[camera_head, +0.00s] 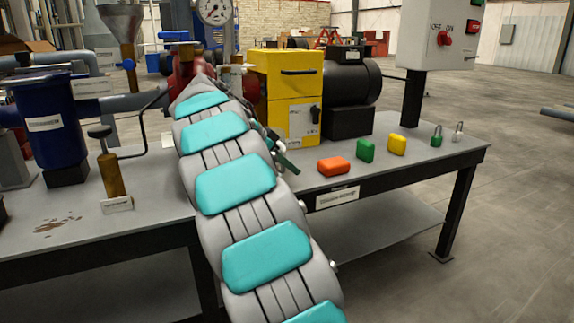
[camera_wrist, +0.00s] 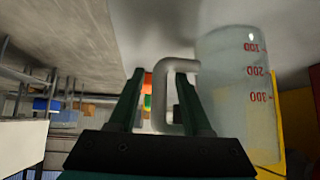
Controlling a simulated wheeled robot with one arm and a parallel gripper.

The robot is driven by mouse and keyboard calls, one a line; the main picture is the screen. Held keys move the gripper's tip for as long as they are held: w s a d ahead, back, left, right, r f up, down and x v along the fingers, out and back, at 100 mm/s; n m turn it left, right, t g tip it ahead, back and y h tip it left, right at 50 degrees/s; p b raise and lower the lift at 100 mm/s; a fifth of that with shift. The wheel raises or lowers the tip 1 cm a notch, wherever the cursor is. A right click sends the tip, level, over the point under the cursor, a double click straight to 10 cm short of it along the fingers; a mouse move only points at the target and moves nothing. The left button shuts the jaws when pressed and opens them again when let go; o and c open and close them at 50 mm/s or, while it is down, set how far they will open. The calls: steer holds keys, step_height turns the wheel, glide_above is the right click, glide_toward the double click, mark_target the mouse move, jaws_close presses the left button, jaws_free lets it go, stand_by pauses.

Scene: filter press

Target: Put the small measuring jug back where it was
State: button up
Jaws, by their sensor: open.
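The small measuring jug (camera_wrist: 238,95) shows in the wrist view, right of centre. It is clear, with red marks reading 100, 200 and 300. Its pale handle (camera_wrist: 161,95) shows between the two dark green fingers of my gripper (camera_wrist: 160,76). The fingers stand apart, and I cannot tell whether either touches the handle. In the head view I cannot make out the jug; my arm covers the middle of the bench. Only a dark green part of my gripper shows there, beside the arm.
The grey bench (camera_head: 430,158) carries a yellow cabinet (camera_head: 286,95), a black motor (camera_head: 350,95), an orange block (camera_head: 333,166), a green block (camera_head: 365,150) and a yellow block (camera_head: 397,144). Two padlocks (camera_head: 437,136) lie near its right end. A blue vessel (camera_head: 50,120) stands left.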

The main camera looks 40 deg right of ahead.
steer(key=shift+r, duration=0.2)
steer(key=s+p+v, duration=0.1)
steer(key=v, duration=1)
steer(key=shift+w+a+r, duration=0.3)
steer(key=shift+w+a, duration=0.05)
steer(key=shift+w, duration=0.15)
steer(key=s+a+f+n+y, duration=0.3)
steer(key=s+a+f+n, duration=0.3)
steer(key=s, duration=0.6)
steer(key=s+a+f+n+y, duration=0.3)
steer(key=s+a+f+n, duration=0.4)
steer(key=s+a+f, duration=0.3)
steer(key=s+a+f+n+y, duration=0.3)
steer(key=s+a+f+n, duration=0.3)
steer(key=s, duration=0.9)
steer(key=a+f, duration=0.3)
steer(key=shift+s+n+g, duration=0.3)
steer(key=shift+s+g, duration=0.1)
